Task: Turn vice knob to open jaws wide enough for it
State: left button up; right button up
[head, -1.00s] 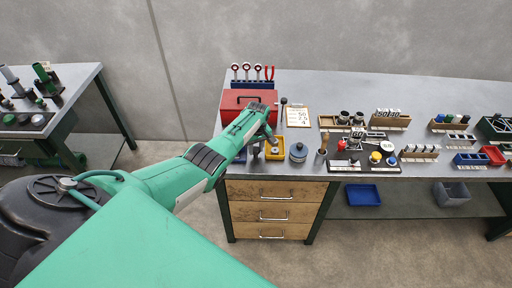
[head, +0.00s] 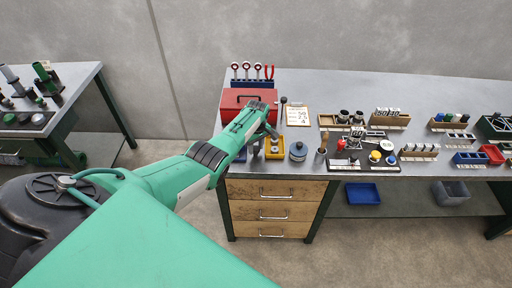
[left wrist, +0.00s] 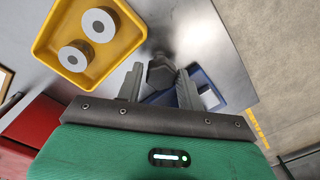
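My left gripper (left wrist: 160,80) points down over the bench's near left part, its two dark fingers apart. A dark grey faceted knob (left wrist: 161,73) shows between the fingers in the left wrist view, with a narrow gap visible at its left; I cannot tell whether either finger touches it. A blue body (left wrist: 205,88), probably the vice, lies partly hidden behind the fingers. Its jaws cannot be made out. In the head view, my green left arm and the gripper (head: 262,137) cover most of this spot. My right gripper is not in view.
A yellow tray (left wrist: 45,46) with two grey cylinders is close beside the gripper. A red toolbox (head: 247,98) stands behind it. A round blue-grey part (head: 298,151) and a block with tools (head: 362,163) are to the right. The bench's front edge is near.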

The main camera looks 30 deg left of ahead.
aim_at(257, 147)
pick_arm(q)
jog(key=shift+o, duration=1.3)
jog(key=shift+r, duration=0.1)
jog(key=shift+r, duration=0.25)
notch_tip(257, 147, up, 13)
jog(key=b, duration=0.2)
jog(key=shift+w, duration=0.2)
jog(key=shift+d, duration=0.1)
